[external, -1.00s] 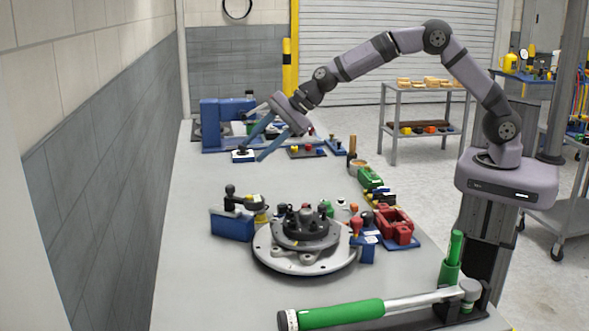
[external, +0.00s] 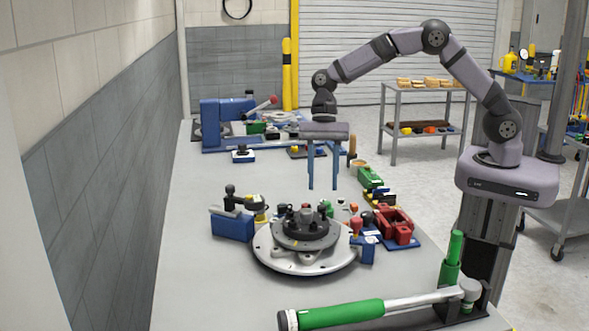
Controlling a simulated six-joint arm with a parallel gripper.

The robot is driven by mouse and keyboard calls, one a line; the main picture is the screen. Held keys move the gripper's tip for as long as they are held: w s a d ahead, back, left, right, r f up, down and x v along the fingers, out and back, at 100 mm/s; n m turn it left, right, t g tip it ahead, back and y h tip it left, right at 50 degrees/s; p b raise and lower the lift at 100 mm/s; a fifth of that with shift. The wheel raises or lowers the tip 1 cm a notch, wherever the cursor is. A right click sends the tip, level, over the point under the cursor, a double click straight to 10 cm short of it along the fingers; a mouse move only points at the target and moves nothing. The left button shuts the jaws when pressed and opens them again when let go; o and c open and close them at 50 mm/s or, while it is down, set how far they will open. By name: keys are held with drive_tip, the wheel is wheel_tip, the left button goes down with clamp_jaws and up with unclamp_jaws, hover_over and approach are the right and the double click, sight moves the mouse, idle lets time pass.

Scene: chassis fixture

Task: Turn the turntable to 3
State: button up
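The turntable (external: 272,251) is a round silver disc on the near half of the bench. A black hub (external: 304,232) with several knobs or bolts sits on its middle. No number marks can be read on it at this size. My gripper (external: 322,188) points straight down behind the turntable, well above the bench and apart from the disc. Its two blue fingers are spread with a clear gap between them, and nothing is held.
A blue block with a black-knobbed clamp (external: 232,225) stands left of the turntable. A red fixture (external: 395,226) and a blue block (external: 367,250) stand right. A green-handled torque wrench (external: 342,313) lies in front. A blue machine (external: 225,125) stands at the back. The bench's left side is clear.

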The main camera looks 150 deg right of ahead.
drive_tip(key=shift+p+x, duration=0.85)
drive_tip(key=shift+x, duration=2.2)
drive_tip(key=shift+r, duration=0.1)
clamp_jaws()
